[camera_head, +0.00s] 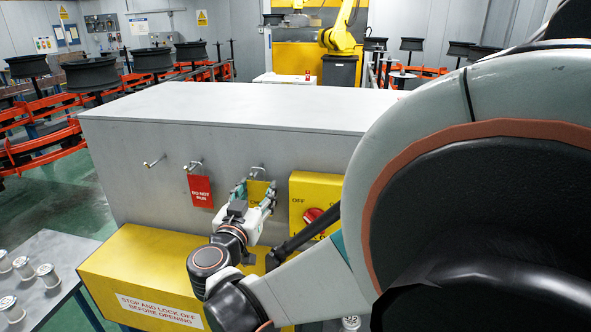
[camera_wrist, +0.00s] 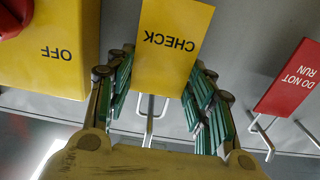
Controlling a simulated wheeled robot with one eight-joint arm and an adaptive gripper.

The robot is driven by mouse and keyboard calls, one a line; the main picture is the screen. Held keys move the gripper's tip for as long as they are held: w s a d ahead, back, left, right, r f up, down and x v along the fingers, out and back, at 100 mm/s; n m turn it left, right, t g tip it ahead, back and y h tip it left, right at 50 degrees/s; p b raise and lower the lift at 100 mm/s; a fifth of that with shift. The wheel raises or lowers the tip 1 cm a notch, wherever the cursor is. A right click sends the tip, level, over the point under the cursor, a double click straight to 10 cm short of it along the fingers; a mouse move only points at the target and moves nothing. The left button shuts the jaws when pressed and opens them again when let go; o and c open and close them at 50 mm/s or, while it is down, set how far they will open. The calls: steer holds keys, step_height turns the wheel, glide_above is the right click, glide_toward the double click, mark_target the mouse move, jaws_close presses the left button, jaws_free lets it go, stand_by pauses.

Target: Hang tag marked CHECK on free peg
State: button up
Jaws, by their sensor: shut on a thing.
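The yellow tag marked CHECK (camera_wrist: 170,40) is between my gripper's fingers (camera_wrist: 162,72). It also shows in the head view (camera_head: 258,189), where my gripper (camera_head: 254,194) reaches to the grey cabinet's front. My gripper is shut on the tag. A metal peg (camera_wrist: 150,122) shows between the fingers at the tag's top edge; the head view shows it too (camera_head: 257,170). I cannot tell whether the tag hangs on this peg. A red DO NOT RUN tag (camera_head: 201,191) hangs on the middle peg (camera_head: 193,164). The left peg (camera_head: 154,160) is bare.
A yellow switch box (camera_head: 300,190) with a red knob (camera_head: 313,215) stands close right of my gripper. A yellow ledge (camera_head: 150,262) juts out below. A side table (camera_head: 45,250) with several metal cans is at left.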

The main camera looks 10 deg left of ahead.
steer(key=o, duration=1.1)
